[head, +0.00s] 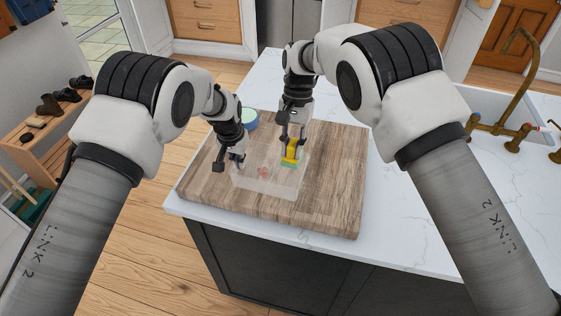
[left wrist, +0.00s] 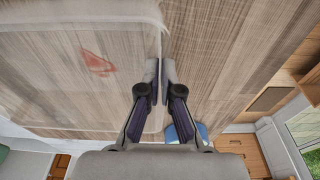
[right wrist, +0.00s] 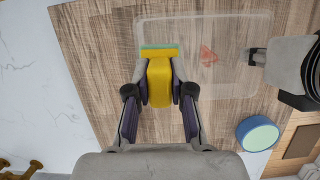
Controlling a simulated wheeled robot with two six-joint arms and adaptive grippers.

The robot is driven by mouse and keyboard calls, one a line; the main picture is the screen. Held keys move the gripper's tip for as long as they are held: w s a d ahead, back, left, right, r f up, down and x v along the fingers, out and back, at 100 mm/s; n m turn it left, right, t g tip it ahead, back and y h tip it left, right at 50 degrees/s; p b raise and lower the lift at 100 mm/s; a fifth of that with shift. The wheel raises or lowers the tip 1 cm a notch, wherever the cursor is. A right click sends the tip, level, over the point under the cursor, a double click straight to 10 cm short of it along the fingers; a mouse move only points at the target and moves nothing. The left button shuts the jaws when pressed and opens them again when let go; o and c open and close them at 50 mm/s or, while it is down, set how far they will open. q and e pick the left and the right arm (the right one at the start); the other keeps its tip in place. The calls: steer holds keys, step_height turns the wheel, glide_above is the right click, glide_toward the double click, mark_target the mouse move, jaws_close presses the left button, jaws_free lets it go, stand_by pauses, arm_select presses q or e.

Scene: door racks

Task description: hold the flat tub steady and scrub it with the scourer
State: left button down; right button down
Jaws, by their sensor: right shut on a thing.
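The flat tub (head: 275,190) is clear and shallow and lies on a wooden board, with a red mark (head: 263,172) on its floor. It also shows in the left wrist view (left wrist: 50,70) and the right wrist view (right wrist: 228,87). My left gripper (left wrist: 159,72) is at the tub's left side, its fingers nearly together with the thin wall between them. My right gripper (right wrist: 159,85) is shut on the yellow scourer (right wrist: 159,80), which has a green face (head: 289,164). The scourer is over the tub, to the right of the mark; I cannot tell whether it touches the floor.
The wooden board (head: 335,190) lies on a white marble counter (head: 400,220). A round blue container with a pale green top (head: 250,118) stands at the board's back left edge. A sink with a brass tap (head: 520,60) is at the right. The board's right part is clear.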

steer(key=w+a+r, duration=0.2)
steer(key=w+a, duration=0.1)
steer(key=a, duration=0.1)
steer(key=shift+w+a+f+x, duration=0.1)
steer(key=shift+w+x, duration=0.25)
steer(key=shift+x, duration=1.3)
steer(key=shift+w+a+f+x, duration=0.15)
steer(key=shift+w+x, duration=0.15)
steer(key=shift+x, duration=1.4)
steer(key=shift+w+a+x, duration=0.1)
steer(key=shift+w+x, duration=0.25)
steer(key=shift+x, duration=1.3)
steer(key=shift+f, duration=0.4)
steer(key=shift+a, duration=0.1)
steer(key=shift+w+a, duration=0.15)
steer(key=shift+a, duration=1.35)
steer(key=shift+s+d, duration=0.35)
steer(key=shift+d, duration=0.6)
steer(key=shift+s+d, duration=0.35)
steer(key=shift+d, duration=0.55)
steer(key=shift+s+d, duration=0.3)
steer(key=shift+d, duration=0.65)
